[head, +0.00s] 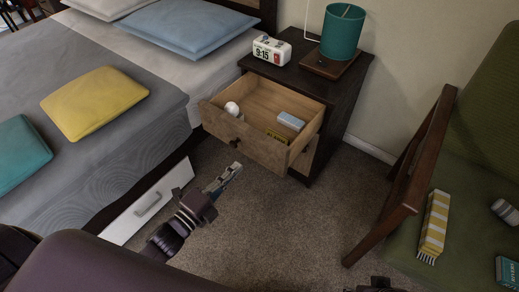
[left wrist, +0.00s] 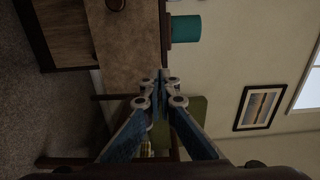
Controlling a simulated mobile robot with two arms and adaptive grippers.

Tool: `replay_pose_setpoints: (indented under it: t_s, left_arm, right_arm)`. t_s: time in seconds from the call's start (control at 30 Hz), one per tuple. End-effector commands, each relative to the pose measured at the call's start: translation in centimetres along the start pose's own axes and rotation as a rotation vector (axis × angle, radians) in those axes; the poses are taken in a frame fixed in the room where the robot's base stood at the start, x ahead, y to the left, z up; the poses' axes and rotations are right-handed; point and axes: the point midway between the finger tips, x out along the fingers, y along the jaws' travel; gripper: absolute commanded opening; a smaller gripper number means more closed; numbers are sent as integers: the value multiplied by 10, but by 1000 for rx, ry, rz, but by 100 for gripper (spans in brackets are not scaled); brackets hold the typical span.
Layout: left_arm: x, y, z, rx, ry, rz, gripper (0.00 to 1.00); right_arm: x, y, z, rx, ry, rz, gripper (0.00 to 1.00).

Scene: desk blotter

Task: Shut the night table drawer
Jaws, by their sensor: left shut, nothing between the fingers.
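The night table (head: 335,75) is dark wood and stands beside the bed. Its upper drawer (head: 245,142) is pulled well out, with a light wood front and a dark round knob (head: 235,142). In it lie a white ball (head: 232,108), a light blue box (head: 291,121) and a yellow item (head: 277,136). My left gripper (head: 236,168) is shut and empty, just in front of and below the drawer front, apart from it as far as I can tell. The left wrist view shows its closed fingertips (left wrist: 163,73) and the drawer front (left wrist: 125,40) sideways. A dark part at the head view's bottom edge may be my right gripper (head: 380,285).
A clock (head: 271,50) and a teal lamp (head: 342,32) stand on the night table. The bed (head: 90,90) with a white under-bed drawer (head: 150,203) is on the left. A green armchair (head: 410,190) is on the right. Carpet between them is free.

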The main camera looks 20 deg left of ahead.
Motion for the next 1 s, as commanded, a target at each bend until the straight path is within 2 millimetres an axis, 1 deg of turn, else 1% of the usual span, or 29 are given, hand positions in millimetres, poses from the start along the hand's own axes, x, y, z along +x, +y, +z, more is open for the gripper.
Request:
replay_pose_setpoints:
  t_s: [0.03, 0.3, 0.4, 0.5, 0.6, 0.7, 1.0]
  left_arm:
    - [13, 0, 0, 0, 1, -5, 0]
    - [70, 1, 0, -1, 0, -2, 0]
    - [87, 2, 1, -1, -1, 0, 0]
    - [100, 1, 1, -2, -1, -1, 0]
    - [107, 2, 1, -3, -1, 1, 0]
    - [111, 2, 0, -3, -1, 2, 0]
    - [111, 2, 0, -3, -1, 2, 0]
  right_arm:
    - [-4, 0, -1, 0, 4, 1, 40]
    - [-29, 2, -3, 2, 18, 3, 40]
    - [-39, 2, -3, 2, 22, 4, 40]
    - [-47, 2, -3, 3, 25, 5, 40]
    - [-52, 2, -3, 3, 27, 5, 40]
    - [-55, 2, -3, 3, 28, 5, 40]
    - [-56, 2, -3, 3, 28, 5, 40]
